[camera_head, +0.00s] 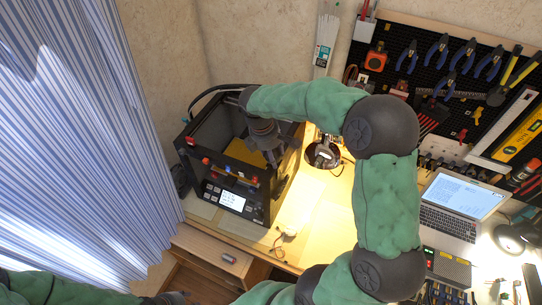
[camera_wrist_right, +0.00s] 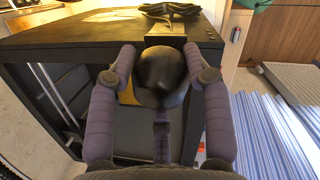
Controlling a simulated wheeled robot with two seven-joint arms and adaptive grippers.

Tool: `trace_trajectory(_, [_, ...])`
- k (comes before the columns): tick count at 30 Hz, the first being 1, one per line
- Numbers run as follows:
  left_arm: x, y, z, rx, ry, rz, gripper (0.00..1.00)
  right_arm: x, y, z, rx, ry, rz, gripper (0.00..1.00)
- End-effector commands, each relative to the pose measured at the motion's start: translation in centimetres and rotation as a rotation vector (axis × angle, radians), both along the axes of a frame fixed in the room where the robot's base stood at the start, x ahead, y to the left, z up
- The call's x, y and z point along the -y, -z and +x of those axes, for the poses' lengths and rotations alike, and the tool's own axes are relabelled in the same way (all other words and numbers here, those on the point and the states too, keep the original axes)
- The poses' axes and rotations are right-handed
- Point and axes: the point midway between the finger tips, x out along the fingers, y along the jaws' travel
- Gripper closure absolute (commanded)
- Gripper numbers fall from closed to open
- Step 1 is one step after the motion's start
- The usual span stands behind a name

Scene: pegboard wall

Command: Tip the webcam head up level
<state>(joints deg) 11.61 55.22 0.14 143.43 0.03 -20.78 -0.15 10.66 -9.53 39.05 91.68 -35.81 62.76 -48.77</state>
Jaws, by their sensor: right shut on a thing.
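The webcam head is a dark, rounded body (camera_wrist_right: 162,78) between the two fingers of my right gripper (camera_wrist_right: 160,62) in the right wrist view. My right gripper (camera_head: 272,155) is shut on the webcam head at the top of the 3D printer. In the head view the gripper hides the webcam, so its tilt is unclear there. At the bottom edge, my left arm comes in from the left, and its dark end (camera_head: 172,298) is mostly cut off.
The black 3D printer (camera_head: 229,199) stands on the wooden desk under my right arm. A round dark object (camera_head: 322,154) stands beside it. A laptop (camera_head: 455,205) and a lamp (camera_head: 512,236) are at right. The tool pegboard (camera_head: 430,75) is behind. Striped curtain (camera_head: 75,130) hangs at left.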

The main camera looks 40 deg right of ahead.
Motion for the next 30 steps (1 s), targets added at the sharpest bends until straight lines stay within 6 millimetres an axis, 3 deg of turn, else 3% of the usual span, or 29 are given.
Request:
trace_trajectory(15, [0.0,4.2,0.0,0.000,0.000,0.000,0.60,0.6,0.4,-1.2,0.294,0.002,0.153,0.83])
trace_trajectory(30, [0.0,5.0,0.0,0.000,0.000,0.000,0.60,0.6,0.2,-1.3,0.357,-0.001,0.188,0.83])
